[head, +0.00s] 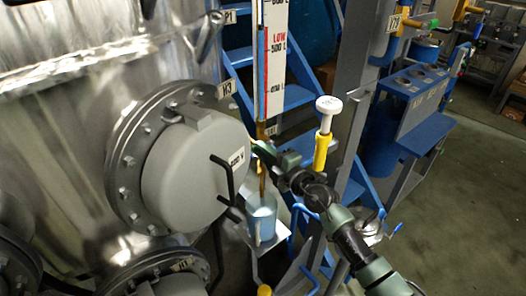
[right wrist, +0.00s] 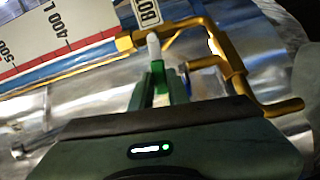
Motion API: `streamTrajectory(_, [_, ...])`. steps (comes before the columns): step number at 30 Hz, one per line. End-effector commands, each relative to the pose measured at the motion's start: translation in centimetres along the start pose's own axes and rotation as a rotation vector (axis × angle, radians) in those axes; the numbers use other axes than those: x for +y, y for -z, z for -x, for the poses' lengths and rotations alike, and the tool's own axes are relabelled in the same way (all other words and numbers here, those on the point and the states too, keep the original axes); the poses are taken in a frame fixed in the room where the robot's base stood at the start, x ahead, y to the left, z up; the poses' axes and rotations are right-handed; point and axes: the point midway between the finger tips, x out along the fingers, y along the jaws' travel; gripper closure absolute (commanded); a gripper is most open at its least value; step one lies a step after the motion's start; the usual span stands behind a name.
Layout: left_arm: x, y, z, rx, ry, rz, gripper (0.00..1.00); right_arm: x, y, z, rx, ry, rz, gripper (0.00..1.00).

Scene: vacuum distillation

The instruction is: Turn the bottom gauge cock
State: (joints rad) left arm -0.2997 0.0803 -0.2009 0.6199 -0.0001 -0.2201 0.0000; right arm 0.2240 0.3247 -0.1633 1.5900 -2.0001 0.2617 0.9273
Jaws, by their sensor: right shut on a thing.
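The level gauge (head: 273,60) stands upright in the head view, with a white scale marked in litres and a red LOW mark. Its brass lower pipework (head: 262,180) runs down behind my right gripper (head: 264,150). The right wrist view shows the brass fittings of the bottom gauge cock (right wrist: 225,45) close ahead, with a tag reading "BO", partly cut off. My right gripper (right wrist: 170,75) is shut at these fittings, by a pale-tipped piece (right wrist: 153,45). The exact grip is partly hidden. My left gripper is not in view.
A large steel vessel with a round grey flanged cover (head: 195,170) fills the left. A blue cup-like container (head: 262,218) stands below the gauge. A white-knobbed yellow valve (head: 325,130) rises beside my right arm. Blue stairs (head: 290,97) stand behind.

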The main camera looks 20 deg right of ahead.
Motion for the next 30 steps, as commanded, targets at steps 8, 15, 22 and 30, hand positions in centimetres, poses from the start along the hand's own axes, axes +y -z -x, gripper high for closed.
streamTrajectory(8, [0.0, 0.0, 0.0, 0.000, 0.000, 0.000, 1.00, -0.1, 0.0, 0.0, 0.000, 0.002, -0.001, 1.00])
streamTrajectory(15, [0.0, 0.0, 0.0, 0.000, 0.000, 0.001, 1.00, -0.1, 0.0, 0.0, 0.000, 0.003, -0.001, 1.00])
streamTrajectory(22, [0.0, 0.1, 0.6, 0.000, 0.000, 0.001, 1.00, 0.1, 0.0, 0.0, 0.000, 0.003, -0.024, 1.00])
streamTrajectory(30, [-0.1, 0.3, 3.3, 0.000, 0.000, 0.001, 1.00, 1.2, 0.1, 0.0, -0.001, 0.005, -0.160, 1.00])
